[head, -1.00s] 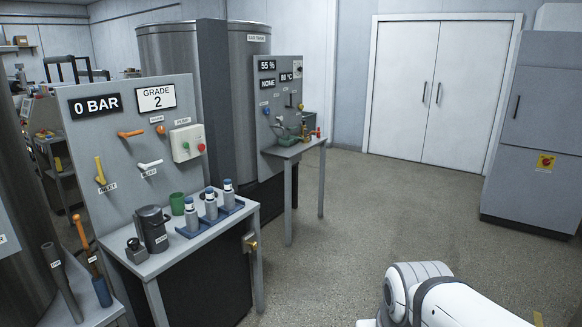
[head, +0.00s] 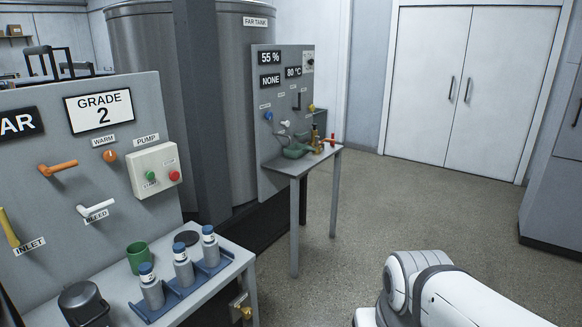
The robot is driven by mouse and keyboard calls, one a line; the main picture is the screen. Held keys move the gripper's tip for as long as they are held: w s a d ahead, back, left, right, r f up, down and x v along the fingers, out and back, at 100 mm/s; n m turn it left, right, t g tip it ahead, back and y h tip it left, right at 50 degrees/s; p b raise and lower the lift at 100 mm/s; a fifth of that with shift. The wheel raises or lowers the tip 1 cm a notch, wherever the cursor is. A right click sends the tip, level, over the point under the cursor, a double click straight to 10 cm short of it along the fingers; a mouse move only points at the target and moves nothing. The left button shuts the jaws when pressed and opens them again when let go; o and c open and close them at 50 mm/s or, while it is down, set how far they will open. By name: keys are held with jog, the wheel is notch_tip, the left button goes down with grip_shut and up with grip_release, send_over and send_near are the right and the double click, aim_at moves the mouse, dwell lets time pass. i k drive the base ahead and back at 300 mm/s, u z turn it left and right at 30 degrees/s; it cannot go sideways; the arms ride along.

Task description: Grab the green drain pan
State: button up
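A small green pan-like thing (head: 296,152) lies on the small grey table (head: 281,164) in front of the far panel. It is small in the picture, and its exact shape is hard to tell. A green cup (head: 138,257) stands upright on the near bench, left of several grey bottles. My white arm shows at the lower right, well apart from both green things. My gripper is out of view.
The near bench (head: 243,262) fills the lower left, with bottles (head: 183,268) in a blue rack and a dark jug (head: 84,304). Brass and red items (head: 317,140) stand beside the green pan. Open floor (head: 400,215) lies right of the far table, before white double doors (head: 475,85).

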aim_at(303, 151)
jog(key=i, duration=3.95)
jog(key=z, duration=0.5)
